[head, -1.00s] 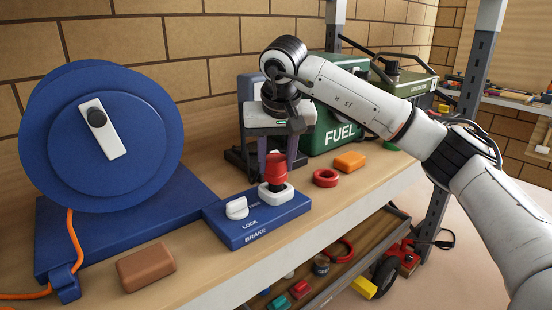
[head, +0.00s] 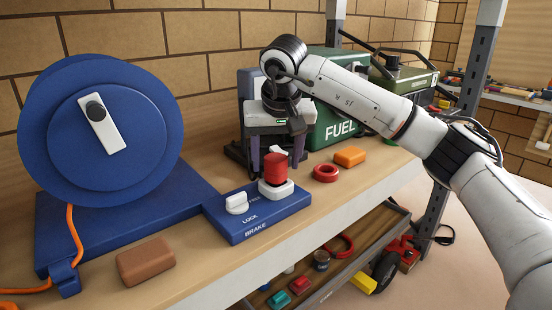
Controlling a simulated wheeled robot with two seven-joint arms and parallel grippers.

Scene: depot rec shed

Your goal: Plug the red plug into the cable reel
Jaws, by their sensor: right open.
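The red plug (head: 275,168) stands upright in the white socket (head: 277,190) on the blue panel (head: 258,214) of the cable reel (head: 95,130). How deep it sits is hard to tell. My right gripper (head: 278,160) is above and just behind the plug, pointing down. Its fingers are apart, one on each side of the plug's top in the picture, and I see no grip on it. The reel's blue drum stands at the left on its base. A white knob (head: 237,203) sits on the panel beside the socket, near the words LOCK and BRAKE. My left gripper is out of view.
A brown block (head: 146,261) lies at the front of the bench. A red ring (head: 326,173) and an orange block (head: 349,157) lie right of the panel. A green FUEL box (head: 335,130) stands behind my right arm. A lower shelf holds several small items.

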